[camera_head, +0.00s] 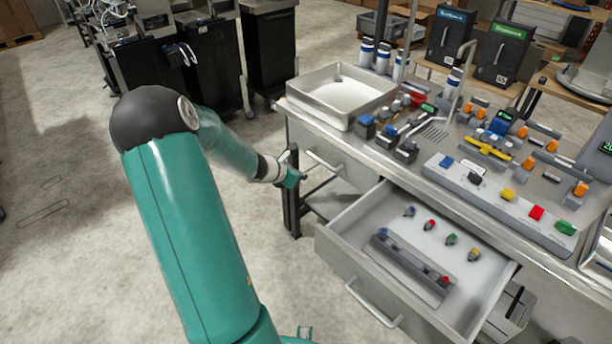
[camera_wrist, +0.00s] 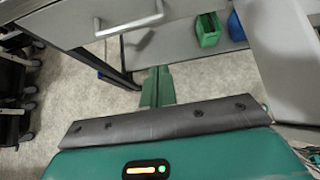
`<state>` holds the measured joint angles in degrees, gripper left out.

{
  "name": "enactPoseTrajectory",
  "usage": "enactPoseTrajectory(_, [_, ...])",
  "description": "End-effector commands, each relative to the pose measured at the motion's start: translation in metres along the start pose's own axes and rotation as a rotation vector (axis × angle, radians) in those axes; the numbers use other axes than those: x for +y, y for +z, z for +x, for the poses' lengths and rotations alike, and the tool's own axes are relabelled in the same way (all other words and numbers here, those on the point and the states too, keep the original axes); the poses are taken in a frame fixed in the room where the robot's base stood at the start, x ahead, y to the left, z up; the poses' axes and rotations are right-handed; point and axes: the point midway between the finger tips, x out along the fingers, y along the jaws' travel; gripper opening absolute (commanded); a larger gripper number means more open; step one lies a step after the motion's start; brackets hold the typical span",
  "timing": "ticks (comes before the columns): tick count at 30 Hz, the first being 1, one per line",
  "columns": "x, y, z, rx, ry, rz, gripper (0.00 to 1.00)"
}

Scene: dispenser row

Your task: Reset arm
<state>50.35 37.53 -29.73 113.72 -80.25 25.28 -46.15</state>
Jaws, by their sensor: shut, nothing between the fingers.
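My arm shows teal and black in the head view, reaching out to the left front corner of the workbench. My gripper (camera_head: 298,179) is at its end, beside the bench's left front leg and near the handle of a closed drawer. In the wrist view my gripper (camera_wrist: 158,78) shows as two green fingers lying together, with nothing between them. Grey floor shows behind the fingertips. The closed drawer's handle (camera_wrist: 130,22) is beyond the fingers, and they look apart from it.
An open drawer (camera_head: 336,236) juts from the workbench, holding small coloured knobs and a grey rack (camera_head: 405,268). A metal tray (camera_head: 340,90) stands on the bench's left end. Black cabinets (camera_head: 270,60) stand behind. Floor to the left is clear.

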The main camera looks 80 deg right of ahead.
Motion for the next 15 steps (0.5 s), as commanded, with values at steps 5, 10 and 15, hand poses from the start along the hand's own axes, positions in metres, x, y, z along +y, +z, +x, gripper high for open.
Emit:
enactPoseTrajectory(5, [-0.001,0.0,-0.005,0.0,-0.001,0.0,0.0])
enactPoseTrajectory(10, [-0.001,0.0,-0.005,0.0,0.0,0.001,0.0])
enactPoseTrajectory(15, [0.015,-0.006,-0.037,0.023,0.038,0.083,0.0])
